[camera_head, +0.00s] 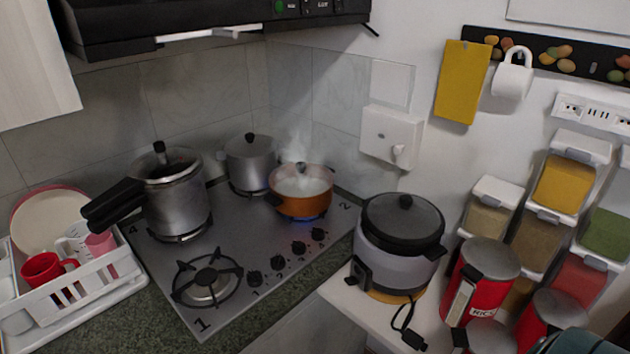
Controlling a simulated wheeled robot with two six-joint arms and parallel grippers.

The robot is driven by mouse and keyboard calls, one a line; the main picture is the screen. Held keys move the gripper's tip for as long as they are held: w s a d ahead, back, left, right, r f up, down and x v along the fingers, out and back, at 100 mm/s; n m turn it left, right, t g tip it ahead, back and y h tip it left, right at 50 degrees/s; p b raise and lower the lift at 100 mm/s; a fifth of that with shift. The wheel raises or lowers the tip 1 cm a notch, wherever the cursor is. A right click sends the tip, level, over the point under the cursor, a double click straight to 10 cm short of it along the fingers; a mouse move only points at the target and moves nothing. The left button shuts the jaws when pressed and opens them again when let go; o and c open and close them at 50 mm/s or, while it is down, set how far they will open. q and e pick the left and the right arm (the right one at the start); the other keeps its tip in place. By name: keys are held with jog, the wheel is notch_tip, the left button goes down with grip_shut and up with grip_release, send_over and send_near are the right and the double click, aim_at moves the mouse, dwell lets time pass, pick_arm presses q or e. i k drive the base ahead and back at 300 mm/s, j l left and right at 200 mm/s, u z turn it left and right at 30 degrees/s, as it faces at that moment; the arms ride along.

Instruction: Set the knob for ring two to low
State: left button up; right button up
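An orange pot (303,204) stands on the ring beside the "2". Steam rises from it and a blue flame shows under it. Several black knobs run in a slanted row along the cooktop's front right side. The knob (318,234) at the far end of the row is closest to the "2". The knob at the near end (254,279) is closest to the "1". Their settings are too small to read. Neither gripper is in view.
A pressure cooker (175,200) and a lidded steel pot (250,162) stand on the back rings; the front ring (207,284) is empty. A rice cooker (400,240) stands right of the knobs, with red canisters (480,280) beyond. A white dish rack (85,285) is at left.

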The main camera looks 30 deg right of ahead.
aim_at(278, 262)
jog(key=z, duration=0.9)
